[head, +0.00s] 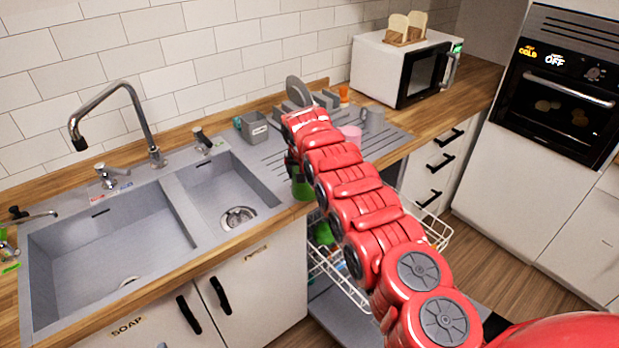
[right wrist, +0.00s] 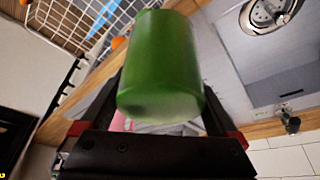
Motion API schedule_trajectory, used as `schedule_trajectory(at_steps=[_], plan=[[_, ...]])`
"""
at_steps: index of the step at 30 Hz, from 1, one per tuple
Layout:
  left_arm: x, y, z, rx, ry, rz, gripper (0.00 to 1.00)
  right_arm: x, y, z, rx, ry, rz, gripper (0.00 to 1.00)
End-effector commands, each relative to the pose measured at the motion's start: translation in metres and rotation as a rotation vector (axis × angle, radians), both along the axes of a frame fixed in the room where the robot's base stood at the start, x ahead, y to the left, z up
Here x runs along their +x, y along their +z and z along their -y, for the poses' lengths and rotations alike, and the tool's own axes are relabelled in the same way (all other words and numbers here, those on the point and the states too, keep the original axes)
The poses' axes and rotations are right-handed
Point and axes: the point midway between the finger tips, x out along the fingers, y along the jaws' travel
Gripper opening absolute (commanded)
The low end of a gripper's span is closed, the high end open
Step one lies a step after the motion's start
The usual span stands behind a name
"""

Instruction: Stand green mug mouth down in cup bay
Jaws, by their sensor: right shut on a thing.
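My right arm reaches from the lower right of the head view to the counter's front edge, above an open pull-out. My right gripper (head: 293,168) is mostly hidden behind its red links. It is shut on the green mug (right wrist: 160,65), which shows large between the dark fingers in the right wrist view. A green part of the mug (head: 303,188) shows below the gripper in the head view. The mug's mouth is not visible and no handle shows. I cannot tell which place is the cup bay. My left gripper is not in view.
A white wire basket (head: 430,228) is pulled out below the counter, with a green item (head: 324,234) in it. The sink (head: 110,245) lies left.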

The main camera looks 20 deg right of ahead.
Motion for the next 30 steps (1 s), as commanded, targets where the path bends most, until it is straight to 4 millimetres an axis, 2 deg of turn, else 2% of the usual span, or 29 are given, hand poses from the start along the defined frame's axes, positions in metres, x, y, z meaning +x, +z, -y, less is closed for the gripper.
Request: schedule_trajectory(at_steps=[6, 30], plan=[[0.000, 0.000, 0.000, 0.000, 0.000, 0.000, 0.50, 0.001, -0.006, -0.005, 0.000, -0.021, -0.003, 0.17], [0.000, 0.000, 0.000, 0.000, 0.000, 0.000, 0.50, -0.001, -0.017, -0.001, 0.001, -0.065, -0.001, 0.17]])
